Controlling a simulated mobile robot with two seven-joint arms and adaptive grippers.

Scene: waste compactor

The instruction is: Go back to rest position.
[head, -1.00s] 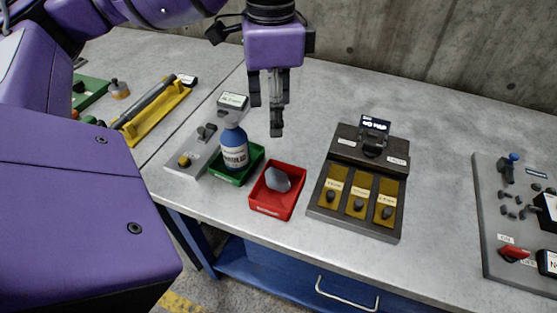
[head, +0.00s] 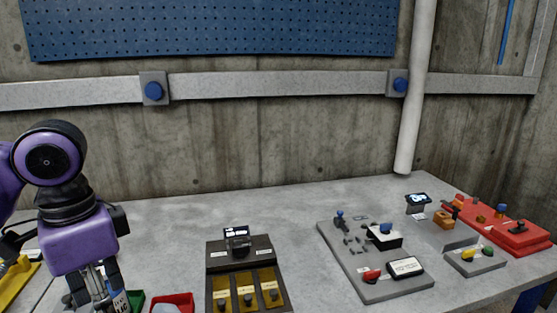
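My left gripper (head: 97,292) hangs fingers-down over the workbench (head: 165,235) at the lower left of the head view. No held object shows in it, but its fingers overlap from this angle, so I cannot tell if they are open or shut. The blue and white bottle (head: 121,301) shows in part just behind the fingers. My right gripper is not in view.
A green tray (head: 137,296) and a red tray (head: 172,299) are cut by the bottom edge. Right of them is a dark panel with yellow strips (head: 240,268). A grey control board (head: 360,285) and a red fixture (head: 495,225) stand further right. Concrete wall (head: 250,150) behind.

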